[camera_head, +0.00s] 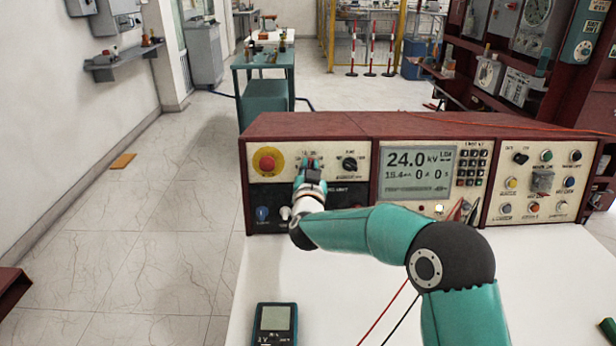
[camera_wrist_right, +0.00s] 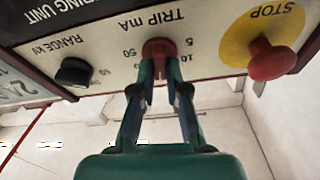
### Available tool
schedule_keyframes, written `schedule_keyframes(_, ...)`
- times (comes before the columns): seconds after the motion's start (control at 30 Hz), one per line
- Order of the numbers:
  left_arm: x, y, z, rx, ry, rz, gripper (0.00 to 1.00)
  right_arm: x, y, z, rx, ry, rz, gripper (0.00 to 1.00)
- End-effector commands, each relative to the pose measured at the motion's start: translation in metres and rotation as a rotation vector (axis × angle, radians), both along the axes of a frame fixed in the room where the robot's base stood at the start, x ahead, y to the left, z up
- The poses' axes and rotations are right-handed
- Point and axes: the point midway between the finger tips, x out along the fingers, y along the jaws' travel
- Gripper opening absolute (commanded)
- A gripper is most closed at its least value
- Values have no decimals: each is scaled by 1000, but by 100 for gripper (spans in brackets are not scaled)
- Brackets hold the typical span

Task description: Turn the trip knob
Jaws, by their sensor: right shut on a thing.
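The trip knob (camera_wrist_right: 158,49) is red and sits under the label TRIP mA on the cream panel in the right wrist view, which shows the panel upside down. My right gripper (camera_wrist_right: 161,80) is shut on the trip knob, one finger on each side of it. In the head view my right gripper (camera_head: 311,170) reaches the left part of the console (camera_head: 308,124) and hides most of the knob. My left gripper is not in view.
A red STOP button (camera_wrist_right: 271,60) on a yellow disc is beside the trip knob, and a black range knob (camera_wrist_right: 74,72) is on its other side. A display (camera_head: 417,171) reads 24.0 kV. A handheld meter (camera_head: 275,324) lies on the white tabletop (camera_head: 335,290).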

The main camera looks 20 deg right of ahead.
Motion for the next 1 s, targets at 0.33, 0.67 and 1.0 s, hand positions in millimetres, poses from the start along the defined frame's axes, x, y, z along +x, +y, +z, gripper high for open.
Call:
schedule_keyframes(0.33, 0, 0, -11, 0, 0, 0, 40, 0, 1, -2, 137, -35, -31, 0)
schedule_keyframes(0.67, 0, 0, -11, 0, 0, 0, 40, 0, 1, -2, 156, -39, -36, 0)
schedule_keyframes(1.0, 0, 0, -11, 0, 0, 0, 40, 0, 0, -1, 155, -41, -37, 39)
